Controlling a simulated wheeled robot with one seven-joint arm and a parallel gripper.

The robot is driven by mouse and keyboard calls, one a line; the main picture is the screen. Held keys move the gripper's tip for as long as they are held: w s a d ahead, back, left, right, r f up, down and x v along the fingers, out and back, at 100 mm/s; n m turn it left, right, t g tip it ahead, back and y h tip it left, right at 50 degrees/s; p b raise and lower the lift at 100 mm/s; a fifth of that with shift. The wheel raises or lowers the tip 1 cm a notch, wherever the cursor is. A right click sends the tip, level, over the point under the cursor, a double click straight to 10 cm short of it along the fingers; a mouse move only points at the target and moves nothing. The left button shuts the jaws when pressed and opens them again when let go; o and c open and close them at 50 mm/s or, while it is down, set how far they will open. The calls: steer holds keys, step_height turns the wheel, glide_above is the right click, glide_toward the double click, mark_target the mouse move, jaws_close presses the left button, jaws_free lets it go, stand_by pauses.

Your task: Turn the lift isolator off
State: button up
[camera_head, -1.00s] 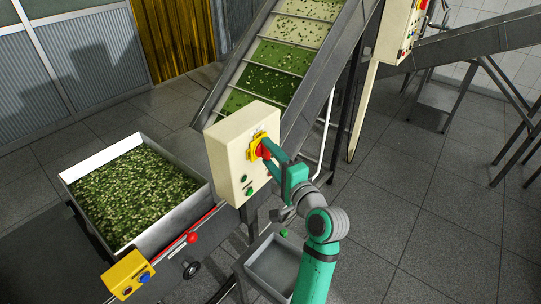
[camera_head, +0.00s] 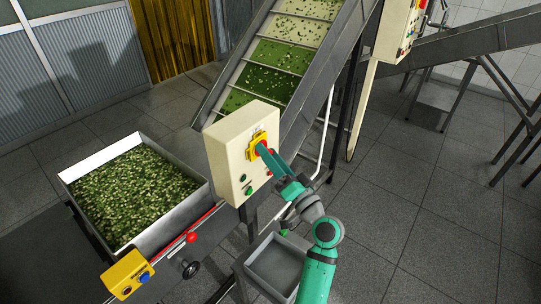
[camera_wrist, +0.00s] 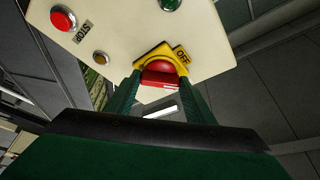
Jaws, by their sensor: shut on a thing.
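The lift isolator is a red rotary knob on a yellow plate (camera_head: 252,146), on the front of a cream control box (camera_head: 228,160). I cannot tell which marking the knob points to.
A red STOP button (camera_wrist: 64,19) and small lamps and buttons share the box face. The inclined conveyor (camera_head: 268,82) rises behind the box. A bin of green pieces (camera_head: 130,190) stands left, a grey tray (camera_head: 268,287) below.

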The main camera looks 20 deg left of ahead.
steer(key=n+g+y, duration=0.1)
steer(key=n, duration=0.3)
steer(key=n+g+y, duration=0.1)
steer(key=n+g, duration=0.1)
steer(key=n, duration=0.2)
steer(key=n+g+y, duration=0.1)
steer(key=n, duration=0.3)
steer(key=shift+w+d+f+n+g+y, duration=0.1)
steer(key=shift+w+f+n+g+y, duration=0.1)
steer(key=shift+f+n+g+y, duration=0.15)
steer(key=shift+w+r, duration=0.1)
steer(key=o, duration=1.1)
steer(key=shift+g, duration=0.25)
steer(key=shift+c, duration=0.2)
steer(key=v, duration=1.1)
